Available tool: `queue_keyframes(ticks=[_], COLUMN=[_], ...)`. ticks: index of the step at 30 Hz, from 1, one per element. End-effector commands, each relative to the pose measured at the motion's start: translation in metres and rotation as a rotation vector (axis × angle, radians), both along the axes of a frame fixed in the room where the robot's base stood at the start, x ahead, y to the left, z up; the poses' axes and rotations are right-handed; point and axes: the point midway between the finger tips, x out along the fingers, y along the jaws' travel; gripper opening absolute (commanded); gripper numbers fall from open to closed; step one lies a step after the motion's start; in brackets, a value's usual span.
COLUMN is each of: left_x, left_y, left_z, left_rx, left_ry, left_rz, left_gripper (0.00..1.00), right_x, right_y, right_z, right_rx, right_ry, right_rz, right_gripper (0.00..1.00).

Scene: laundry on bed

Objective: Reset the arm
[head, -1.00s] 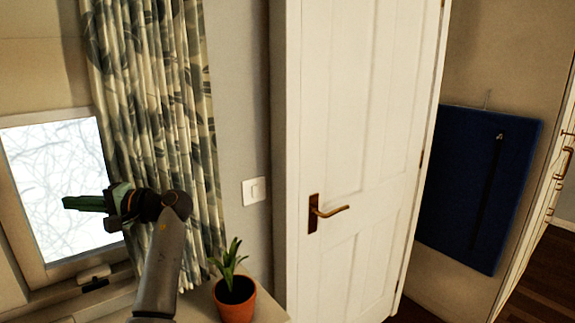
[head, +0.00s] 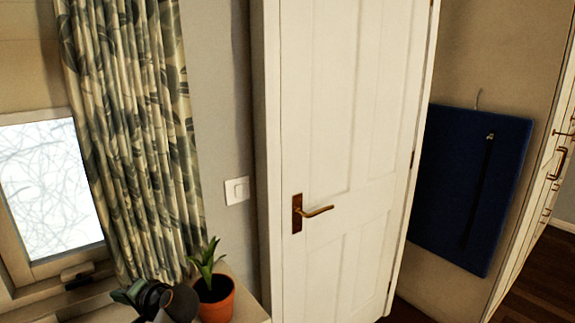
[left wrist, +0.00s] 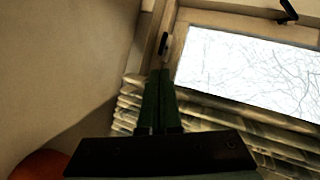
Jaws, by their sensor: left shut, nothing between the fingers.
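My left gripper (head: 127,296) is low in the head view, at the bottom left, just left of the potted plant. Only part of its dark wrist and green fingers shows there. In the left wrist view its two green fingers (left wrist: 157,100) lie together, shut and empty, pointing toward the window frame. My right gripper is in neither view.
A plant in an orange pot (head: 215,300) stands on a ledge close beside my left wrist. A window (head: 50,185) and a patterned curtain (head: 135,140) are at the left. A white door (head: 345,150) with a brass handle (head: 312,211) fills the middle. A blue hanging (head: 465,190) is at the right.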

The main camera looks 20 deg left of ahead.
Motion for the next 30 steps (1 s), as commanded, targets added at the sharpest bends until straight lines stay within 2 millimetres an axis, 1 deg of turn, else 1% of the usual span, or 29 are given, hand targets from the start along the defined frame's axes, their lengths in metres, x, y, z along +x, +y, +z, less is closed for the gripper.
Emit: queue_keyframes(ticks=[1,2,3,5,6,8,9,10,12,16,20,24,27,30], left_x=[-0.012,-0.018,-0.027,-0.042,-0.054,-0.073,-0.086,-0.096,-0.118,-0.154,-0.187,-0.221,-0.206,-0.196], left_y=[-0.015,-0.025,-0.04,-0.063,-0.079,-0.105,-0.122,-0.134,-0.16,-0.202,-0.237,-0.271,-0.273,-0.278], left_z=[-0.026,-0.04,-0.057,-0.082,-0.097,-0.116,-0.127,-0.133,-0.144,-0.155,-0.157,-0.151,-0.167,-0.181], left_rx=[-0.065,-0.109,-0.17,-0.268,-0.337,-0.442,-0.512,-0.56,-0.666,-0.835,-0.981,-1.13,-1.126,-1.132], left_ry=[-0.003,-0.01,-0.017,-0.022,-0.024,-0.024,-0.021,-0.018,-0.009,0.008,0.03,0.055,0.01,-0.032], left_rz=[-0.046,-0.073,-0.107,-0.154,-0.183,-0.222,-0.244,-0.256,-0.281,-0.307,-0.318,-0.32,-0.353,-0.386], left_gripper=[0.0,0.0,0.0,0.0,0.0,0.0,0.0,0.0,0.0,0.0,0.0,0.0,0.0,0.0], right_x=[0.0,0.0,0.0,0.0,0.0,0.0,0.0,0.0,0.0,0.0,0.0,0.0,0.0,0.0], right_y=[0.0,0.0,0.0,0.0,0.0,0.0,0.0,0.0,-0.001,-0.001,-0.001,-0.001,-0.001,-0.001], right_z=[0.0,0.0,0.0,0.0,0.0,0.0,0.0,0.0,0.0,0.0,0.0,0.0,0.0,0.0], right_rx=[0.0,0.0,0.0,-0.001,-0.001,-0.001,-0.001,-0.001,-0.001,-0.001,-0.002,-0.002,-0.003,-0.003], right_ry=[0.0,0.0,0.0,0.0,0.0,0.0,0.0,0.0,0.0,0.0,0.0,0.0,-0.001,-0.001], right_rz=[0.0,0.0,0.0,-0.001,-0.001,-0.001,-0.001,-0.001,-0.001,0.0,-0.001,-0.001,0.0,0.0], right_gripper=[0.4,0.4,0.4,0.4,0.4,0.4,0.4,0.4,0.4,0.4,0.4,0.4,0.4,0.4])
